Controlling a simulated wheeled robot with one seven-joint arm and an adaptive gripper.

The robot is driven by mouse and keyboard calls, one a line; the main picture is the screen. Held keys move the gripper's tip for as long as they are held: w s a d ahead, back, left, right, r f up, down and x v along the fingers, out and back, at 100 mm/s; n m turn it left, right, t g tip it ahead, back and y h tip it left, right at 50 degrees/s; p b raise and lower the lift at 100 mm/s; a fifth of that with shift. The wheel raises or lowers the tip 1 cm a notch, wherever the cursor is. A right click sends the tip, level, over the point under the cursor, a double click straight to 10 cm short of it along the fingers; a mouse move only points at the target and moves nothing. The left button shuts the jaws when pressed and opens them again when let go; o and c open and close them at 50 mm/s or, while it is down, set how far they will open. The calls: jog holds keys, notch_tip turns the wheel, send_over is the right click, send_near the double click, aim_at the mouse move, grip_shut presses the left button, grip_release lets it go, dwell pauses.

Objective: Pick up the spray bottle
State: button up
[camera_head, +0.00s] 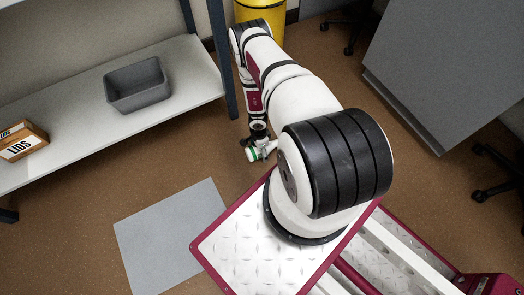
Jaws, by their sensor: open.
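I cannot make out a spray bottle for certain in the head view. My gripper (263,152) hangs at the low end of my arm, left of the arm's large black-banded joint. It is small and dark here, and its fingertips are hard to make out. It is open, and I see nothing held in it. A small white piece with a green band (252,154) shows right at the gripper; I cannot tell whether it is part of my wrist or a separate thing.
A white bench (70,125) at left bears a grey bin (138,85) and a brown labelled box (22,141). A dark post stands at its right end. A yellow container (270,12) is behind my arm. A grey mat (165,240) lies on open brown floor. A grey desk and chairs are right.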

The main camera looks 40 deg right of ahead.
grip_shut()
dwell(0.3)
jog(key=shift+r, duration=0.15)
